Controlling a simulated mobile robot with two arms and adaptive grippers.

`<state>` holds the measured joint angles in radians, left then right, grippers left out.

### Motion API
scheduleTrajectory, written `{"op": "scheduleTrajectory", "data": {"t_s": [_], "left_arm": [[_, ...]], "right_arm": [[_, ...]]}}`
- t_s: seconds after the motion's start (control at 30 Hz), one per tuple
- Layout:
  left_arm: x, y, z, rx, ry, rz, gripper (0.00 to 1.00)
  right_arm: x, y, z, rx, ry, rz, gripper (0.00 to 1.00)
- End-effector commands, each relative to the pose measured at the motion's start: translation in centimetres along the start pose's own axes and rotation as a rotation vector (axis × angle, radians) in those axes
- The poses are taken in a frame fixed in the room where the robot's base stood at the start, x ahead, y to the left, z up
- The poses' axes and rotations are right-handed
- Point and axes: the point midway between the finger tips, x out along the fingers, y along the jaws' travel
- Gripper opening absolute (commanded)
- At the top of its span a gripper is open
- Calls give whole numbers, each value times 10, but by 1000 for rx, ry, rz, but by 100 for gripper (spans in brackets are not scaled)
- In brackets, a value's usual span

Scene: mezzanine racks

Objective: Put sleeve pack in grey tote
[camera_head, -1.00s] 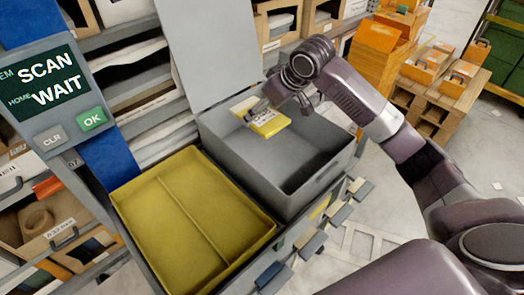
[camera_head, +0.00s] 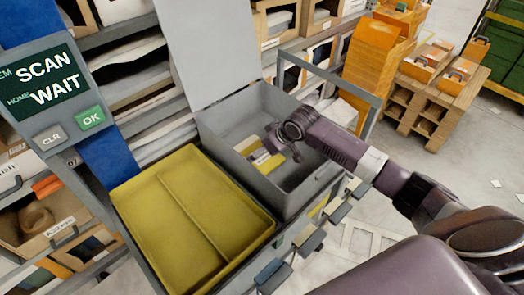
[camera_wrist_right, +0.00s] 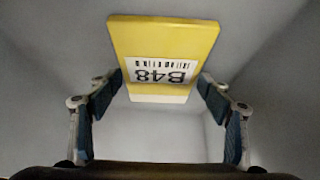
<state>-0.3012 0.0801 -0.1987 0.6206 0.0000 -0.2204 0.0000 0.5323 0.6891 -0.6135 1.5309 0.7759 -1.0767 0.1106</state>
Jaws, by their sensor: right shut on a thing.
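The sleeve pack (camera_head: 268,166) is a flat yellow pack with a white label. It is inside the open grey tote (camera_head: 297,200), below the rim, toward the tote's left side. My right gripper (camera_head: 272,154) reaches down over the tote and is shut on the pack. In the right wrist view the pack (camera_wrist_right: 163,42) lies between the two fingers (camera_wrist_right: 160,84), with its "B48" label showing upside down. Grey tote walls surround it there. Whether the pack touches the tote floor is not clear. My left gripper is not in view.
A screen panel (camera_head: 45,85) reads "SCAN WAIT". A grey upright panel (camera_head: 205,50) rises behind the tote, and a grey tubular frame (camera_head: 378,100) stands to its right. Wooden pallets with orange boxes (camera_head: 432,95) lie farther right.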

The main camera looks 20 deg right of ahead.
Motion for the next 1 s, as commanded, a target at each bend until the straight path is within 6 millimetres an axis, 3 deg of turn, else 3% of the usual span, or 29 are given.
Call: {"op": "scheduleTrajectory", "data": {"t_s": [0.33, 0.37, 0.5, 0.83, 1.0], "left_arm": [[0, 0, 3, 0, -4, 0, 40], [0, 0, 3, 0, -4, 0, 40], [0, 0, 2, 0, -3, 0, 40], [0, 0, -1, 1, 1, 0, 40], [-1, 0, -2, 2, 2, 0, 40]], "right_arm": [[2, 0, 1, 1, 1, 0, 46], [2, 0, 1, 0, 1, 0, 75], [2, 0, 1, 0, 1, 0, 89], [-1, 0, -1, -1, 2, 1, 89], [-19, 1, -1, 0, 2, 2, 89]]}}
